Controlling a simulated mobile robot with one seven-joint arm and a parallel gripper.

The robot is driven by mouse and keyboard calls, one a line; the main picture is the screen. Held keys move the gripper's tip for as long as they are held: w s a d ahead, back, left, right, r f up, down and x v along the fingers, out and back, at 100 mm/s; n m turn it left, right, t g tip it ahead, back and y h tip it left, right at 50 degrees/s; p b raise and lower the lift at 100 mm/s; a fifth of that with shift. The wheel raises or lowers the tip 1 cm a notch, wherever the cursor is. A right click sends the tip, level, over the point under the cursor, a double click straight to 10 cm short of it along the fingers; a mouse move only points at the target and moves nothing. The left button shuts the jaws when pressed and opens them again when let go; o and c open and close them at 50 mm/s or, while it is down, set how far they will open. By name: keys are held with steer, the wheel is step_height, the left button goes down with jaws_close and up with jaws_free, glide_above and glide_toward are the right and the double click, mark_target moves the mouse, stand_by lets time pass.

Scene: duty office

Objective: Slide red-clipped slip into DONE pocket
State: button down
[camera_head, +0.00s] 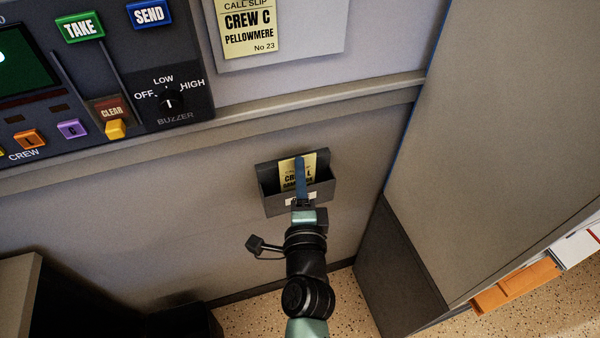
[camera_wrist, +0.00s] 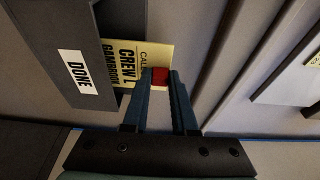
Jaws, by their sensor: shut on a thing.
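The yellow call slip (camera_wrist: 124,66), printed "CREW L", has a red clip (camera_wrist: 159,77) at its top end. My gripper (camera_wrist: 160,80) is shut on the red clip, its blue fingers on either side of it. The dark DONE pocket (camera_wrist: 76,26) is on the wall, with a white DONE label (camera_wrist: 77,71). The slip's lower part is behind the pocket's front wall. In the head view the slip (camera_head: 311,165) stands in the mouth of the pocket (camera_head: 271,205), and my gripper (camera_head: 300,165) covers part of it. The clip is hidden there.
A control panel (camera_head: 125,65) with coloured buttons is at the upper left. Another yellow slip (camera_head: 249,30), "CREW C", hangs on a board above. A ledge (camera_head: 250,120) runs above the pocket. A large cabinet (camera_head: 510,140) stands at the right. Wall beside the pocket is bare.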

step_height(320, 180, down, 3)
steer(key=shift+r+b, duration=0.15)
steer(key=shift+b, duration=1)
steer(key=c, duration=0.6)
jaws_free()
steer(key=shift+s, duration=0.1)
steer(key=shift+s+d+r+b, duration=0.15)
steer(key=shift+s+b, duration=0.55)
steer(key=shift+s, duration=2.5)
steer(key=shift+s+d+f+b, duration=0.15)
steer(key=shift+s+b, duration=0.5)
steer(key=shift+s, duration=2.5)
steer(key=shift+r, duration=0.15)
